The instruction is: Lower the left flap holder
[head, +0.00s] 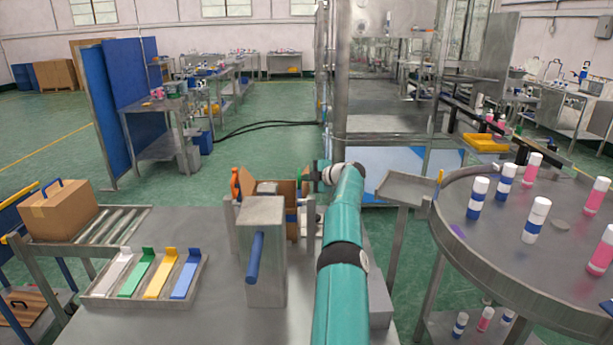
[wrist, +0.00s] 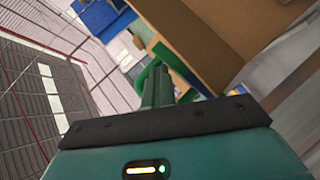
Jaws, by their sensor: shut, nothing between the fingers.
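An open cardboard box (head: 287,188) stands at the bench's far edge, partly hidden behind a grey metal housing. A small orange upright piece (head: 235,184) stands just left of the box; it may be the left flap holder, but I cannot be sure. My gripper (wrist: 160,80) is shut and empty in the wrist view. A green curved piece (wrist: 148,74) shows right by its fingertips; I cannot tell whether they touch. Cardboard (wrist: 210,40) fills the upper right there. In the head view my arm reaches to the box's right side, and the fingertips are hidden.
The grey housing (head: 262,225) with a blue handle (head: 255,257) stands left of my arm. A tray (head: 100,298) of coloured pieces and a closed carton (head: 60,210) on rollers lie further left.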

